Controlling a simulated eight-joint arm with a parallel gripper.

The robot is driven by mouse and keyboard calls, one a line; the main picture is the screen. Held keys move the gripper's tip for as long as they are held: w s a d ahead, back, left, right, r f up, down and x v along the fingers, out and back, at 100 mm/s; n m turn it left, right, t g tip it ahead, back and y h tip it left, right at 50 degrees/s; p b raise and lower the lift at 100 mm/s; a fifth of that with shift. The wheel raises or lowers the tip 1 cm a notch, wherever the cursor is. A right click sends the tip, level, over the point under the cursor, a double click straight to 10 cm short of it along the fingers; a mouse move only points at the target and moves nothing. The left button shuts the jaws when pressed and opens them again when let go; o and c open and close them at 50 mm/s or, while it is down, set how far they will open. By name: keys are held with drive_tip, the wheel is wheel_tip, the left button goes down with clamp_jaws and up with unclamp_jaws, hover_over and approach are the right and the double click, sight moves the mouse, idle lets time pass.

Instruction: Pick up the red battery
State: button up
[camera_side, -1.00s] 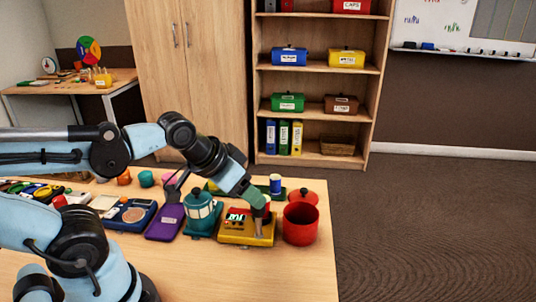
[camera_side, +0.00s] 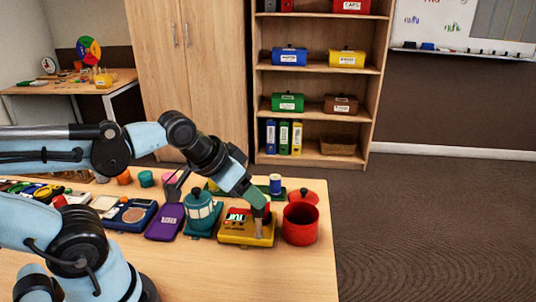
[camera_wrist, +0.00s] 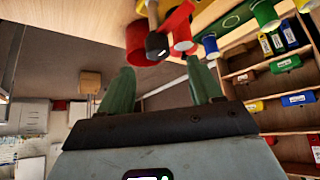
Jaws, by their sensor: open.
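My gripper (camera_side: 257,202) is above the right part of a yellow box (camera_side: 235,233) in the side view. In the wrist view its two green fingers stand well apart and the gap (camera_wrist: 160,66) between them is empty. A small red piece (camera_side: 266,210) shows just behind the fingertips in the side view, mostly hidden. It may be the red battery. In the wrist view a red upright object (camera_wrist: 181,30) appears beyond the fingers, next to a black-ended post; I cannot tell for sure that it is the battery.
A red pot (camera_side: 300,226) stands right of the yellow box, with a red lid (camera_side: 303,197) behind it. A blue-and-white battery (camera_side: 275,184) stands behind. A teal lantern (camera_side: 201,214) and a purple device (camera_side: 165,222) are left. The table's front right is clear.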

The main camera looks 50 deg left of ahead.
drive_tip(key=w+a+r+g, duration=0.3)
drive_tip(key=w+a+g, duration=0.1)
drive_tip(key=w+g, duration=0.35)
drive_tip(key=shift+t, duration=0.25)
drive_tip(key=f, duration=0.7)
drive_tip(key=shift+a, duration=0.25)
drive_tip(key=shift+d+f, duration=0.15)
drive_tip(key=shift+f, duration=1.15)
drive_tip(key=shift+d+f, duration=0.1)
drive_tip(key=shift+f, duration=1.15)
clamp_jaws()
